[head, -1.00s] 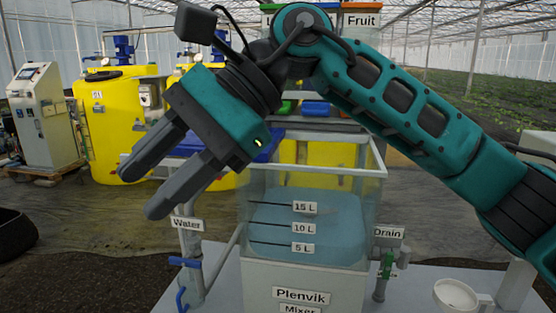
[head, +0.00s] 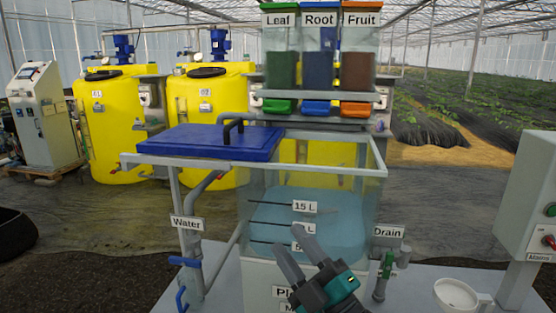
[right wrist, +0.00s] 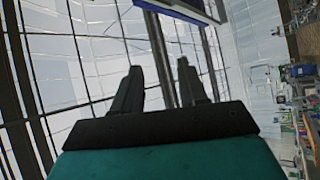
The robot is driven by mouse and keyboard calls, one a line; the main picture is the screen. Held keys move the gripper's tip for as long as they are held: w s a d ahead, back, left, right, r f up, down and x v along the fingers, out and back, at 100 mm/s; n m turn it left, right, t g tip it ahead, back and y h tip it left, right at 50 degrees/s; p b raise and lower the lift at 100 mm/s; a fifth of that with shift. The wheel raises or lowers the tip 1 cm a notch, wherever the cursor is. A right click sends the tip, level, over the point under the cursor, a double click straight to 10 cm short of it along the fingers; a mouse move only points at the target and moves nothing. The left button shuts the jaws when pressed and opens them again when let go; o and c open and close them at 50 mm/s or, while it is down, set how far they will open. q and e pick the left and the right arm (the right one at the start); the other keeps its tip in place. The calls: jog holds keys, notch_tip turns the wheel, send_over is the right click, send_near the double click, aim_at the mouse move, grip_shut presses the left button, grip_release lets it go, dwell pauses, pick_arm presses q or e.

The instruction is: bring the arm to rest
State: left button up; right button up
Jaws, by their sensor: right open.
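My right gripper (head: 290,250) is low in the head view, in front of the clear mixer tank (head: 378,200), with its fingers pointing up and to the left. Its two fingers stand apart with nothing between them. In the right wrist view the open fingers (right wrist: 158,90) point toward the greenhouse roof. The gripper covers part of the Plenvik Mixer label and part of the volume marks. My left gripper is not in view.
A blue lid (head: 210,145) lies across the tank's left top. The Water valve (head: 185,262) is left, the Drain valve (head: 387,265) right. Leaf, Root and Fruit hoppers (head: 320,70) stand behind.

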jog(key=s+d+f+m+g+h, duration=0.1)
jog(key=s+d+f+m+h, duration=0.1)
jog(key=d+f+m+h, duration=0.3)
jog(key=s+f+m+h, duration=0.1)
jog(key=f+m, duration=0.1)
jog(key=f, duration=0.5)
jog(key=s+d+f+m+g+h, duration=0.1)
jog(key=s+d+f+m+h, duration=0.1)
jog(key=d+f+m+h, duration=0.3)
jog(key=s+d+f+m+g, duration=0.2)
jog(key=s+f+g, duration=0.1)
jog(key=s+f, duration=0.3)
jog(key=s+d+f+m+g+h, duration=0.1)
jog(key=s+d+f+m+g, duration=0.1)
jog(key=s+f, duration=0.5)
jog(key=shift+d+f+m+g+h, duration=0.35)
jog(key=shift+d+f+m, duration=0.2)
jog(key=shift+f+m, duration=0.2)
